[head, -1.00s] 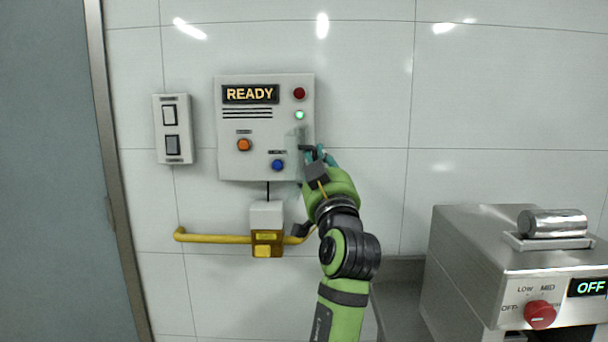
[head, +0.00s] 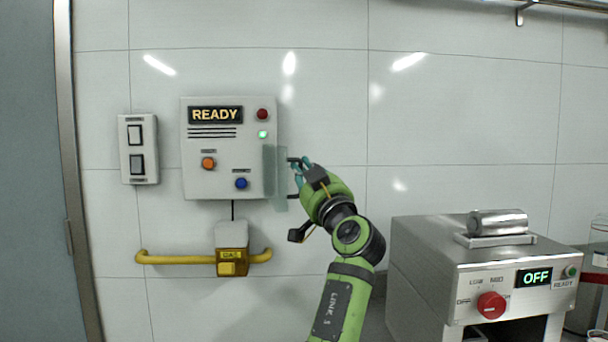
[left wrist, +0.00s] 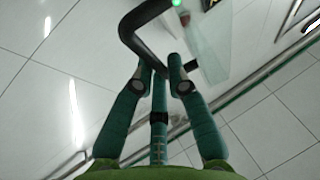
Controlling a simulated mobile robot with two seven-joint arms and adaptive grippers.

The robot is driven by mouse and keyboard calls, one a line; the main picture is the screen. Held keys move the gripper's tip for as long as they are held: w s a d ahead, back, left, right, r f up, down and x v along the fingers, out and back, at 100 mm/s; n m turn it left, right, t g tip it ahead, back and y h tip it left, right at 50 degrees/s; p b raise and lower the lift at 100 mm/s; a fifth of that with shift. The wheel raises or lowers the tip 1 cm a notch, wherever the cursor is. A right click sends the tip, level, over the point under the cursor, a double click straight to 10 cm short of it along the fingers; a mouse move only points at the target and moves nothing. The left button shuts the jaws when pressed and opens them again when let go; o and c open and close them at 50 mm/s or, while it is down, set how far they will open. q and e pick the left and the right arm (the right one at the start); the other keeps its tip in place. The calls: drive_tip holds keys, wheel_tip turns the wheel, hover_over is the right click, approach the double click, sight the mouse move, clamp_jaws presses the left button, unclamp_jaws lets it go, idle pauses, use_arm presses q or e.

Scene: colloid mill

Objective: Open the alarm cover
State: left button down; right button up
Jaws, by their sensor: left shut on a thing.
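The alarm cover (head: 281,172) is a clear pane with a dark handle at the right edge of the grey control panel (head: 224,170). It juts out past that edge, swung away from the panel face. My left gripper (head: 297,172) is shut on the dark handle, to the right of the panel. In the left wrist view, the fingertips (left wrist: 164,68) close around the bent black handle (left wrist: 150,45), and the clear cover (left wrist: 204,50) shows beyond them. My right gripper is not in view.
The panel has a READY display, an orange button (head: 208,163) and a blue button (head: 241,183). A yellow pipe with a gas box (head: 232,262) runs below. A wall switch (head: 138,150) is at the left. A steel machine (head: 430,260) stands at the lower right.

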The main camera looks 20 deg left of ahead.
use_arm(q)
drive_tip(key=shift+s+a+r, duration=0.1)
drive_tip(key=shift+a+r, duration=0.15)
drive_tip(key=c, duration=1.5)
unclamp_jaws()
drive_tip(key=v, duration=0.7)
drive_tip(key=shift+s+a+f, duration=0.1)
drive_tip(key=shift+f, duration=0.15)
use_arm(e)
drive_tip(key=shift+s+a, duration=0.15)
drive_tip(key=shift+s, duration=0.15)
